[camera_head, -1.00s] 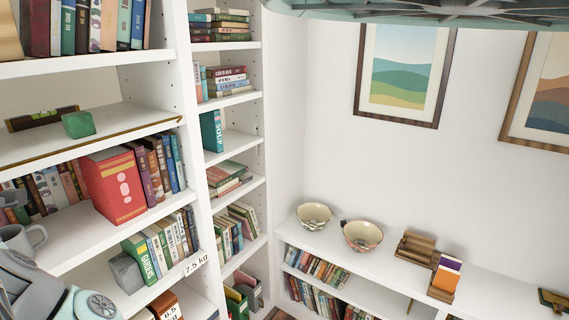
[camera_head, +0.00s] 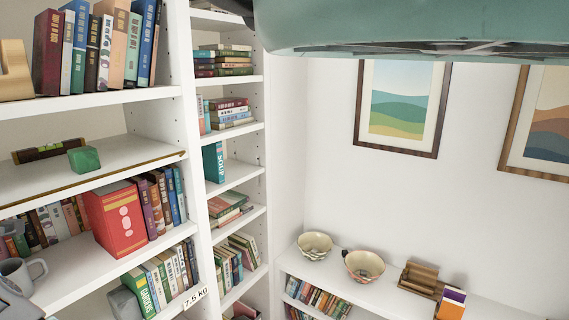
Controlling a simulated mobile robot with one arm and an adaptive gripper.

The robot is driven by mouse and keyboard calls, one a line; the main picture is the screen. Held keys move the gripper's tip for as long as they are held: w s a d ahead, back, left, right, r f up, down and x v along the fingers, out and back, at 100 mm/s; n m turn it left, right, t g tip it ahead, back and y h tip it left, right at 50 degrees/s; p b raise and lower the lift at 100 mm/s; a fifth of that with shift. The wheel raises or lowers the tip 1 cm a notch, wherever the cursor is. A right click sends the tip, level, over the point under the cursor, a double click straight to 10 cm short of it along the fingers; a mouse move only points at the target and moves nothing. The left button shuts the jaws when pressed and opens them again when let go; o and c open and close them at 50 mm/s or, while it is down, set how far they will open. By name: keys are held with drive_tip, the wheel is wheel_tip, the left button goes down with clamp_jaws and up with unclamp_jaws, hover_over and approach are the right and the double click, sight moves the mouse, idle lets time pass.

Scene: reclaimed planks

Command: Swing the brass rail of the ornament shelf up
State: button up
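The ornament shelf (camera_head: 112,148) is at the left, white, in the tall bookcase. Its thin brass rail (camera_head: 100,178) lies low along the front edge, level with the shelf board, and runs from the left picture edge to the right upright. A green faceted ornament (camera_head: 84,158) and a dark spirit level with a yellow-green vial (camera_head: 48,151) sit on the shelf behind the rail.
Books (camera_head: 96,48) and a wooden tape holder (camera_head: 14,70) fill the shelf above. Below stand a red book box (camera_head: 117,220), more books and a grey mug (camera_head: 22,273). A low cabinet at right holds two bowls (camera_head: 315,245) (camera_head: 364,265). Space before the rail looks clear.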

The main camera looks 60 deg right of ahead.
clamp_jaws()
idle(0.3)
drive_tip(key=shift+r, duration=0.2)
idle(1.1)
drive_tip(key=shift+w+r+g+p, duration=0.1)
drive_tip(key=shift+r+g+p, duration=0.1)
drive_tip(key=shift+g+p, duration=0.15)
drive_tip(key=shift+w+d+r+g, duration=0.1)
drive_tip(key=shift+w+g, duration=0.2)
drive_tip(key=shift+g, duration=0.95)
